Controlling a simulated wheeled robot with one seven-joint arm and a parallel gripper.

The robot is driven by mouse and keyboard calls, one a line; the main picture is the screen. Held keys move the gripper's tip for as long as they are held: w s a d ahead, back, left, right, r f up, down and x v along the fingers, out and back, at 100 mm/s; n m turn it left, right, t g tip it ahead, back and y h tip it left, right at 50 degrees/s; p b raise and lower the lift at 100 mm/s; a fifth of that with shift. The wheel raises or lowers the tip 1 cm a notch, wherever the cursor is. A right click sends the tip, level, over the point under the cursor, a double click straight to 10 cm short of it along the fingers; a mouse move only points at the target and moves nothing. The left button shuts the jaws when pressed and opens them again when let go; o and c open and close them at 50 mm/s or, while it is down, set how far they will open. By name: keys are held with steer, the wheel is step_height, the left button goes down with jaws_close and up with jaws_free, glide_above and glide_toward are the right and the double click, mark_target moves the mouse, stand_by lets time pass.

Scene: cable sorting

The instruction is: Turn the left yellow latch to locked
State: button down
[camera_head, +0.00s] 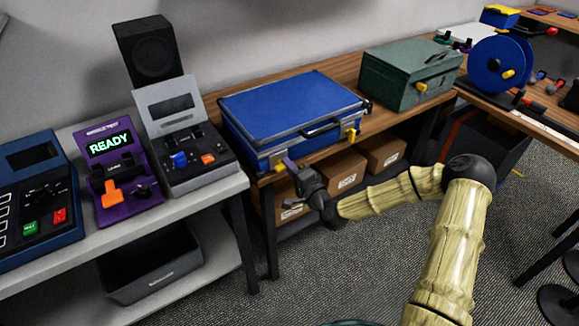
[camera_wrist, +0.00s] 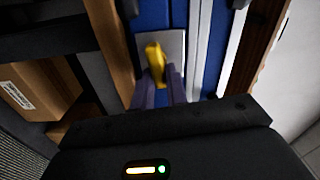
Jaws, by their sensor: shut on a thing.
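A blue case (camera_head: 290,105) with metal edges lies closed on the wooden bench. In the wrist view the yellow latch (camera_wrist: 155,62) sits on a pale metal plate (camera_wrist: 174,50) on the blue case side. My gripper (camera_wrist: 158,85) is shut on the latch, one purple-grey finger on each side. The right yellow latch (camera_head: 351,134) stands free on the case front, right of the black handle (camera_head: 320,129).
A green toolbox (camera_head: 405,72) stands right of the case. Cardboard boxes (camera_head: 343,168) sit on the shelf below. A grey table at left holds a purple device (camera_head: 112,150) reading READY and a grey device (camera_head: 170,105). Floor in front is open.

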steer(key=shift+d+f+m, duration=0.1)
steer(key=shift+d+m, duration=0.05)
steer(key=shift+m, duration=0.65)
steer(key=shift+w, duration=0.1)
steer(key=c, duration=1.7)
jaws_free()
steer(key=o, duration=0.3)
steer(key=shift+w+d+f, duration=0.1)
steer(key=shift+w+d, duration=0.05)
steer(key=p+v, duration=0.2)
steer(key=v, duration=1.5)
steer(key=shift+s, duration=0.3)
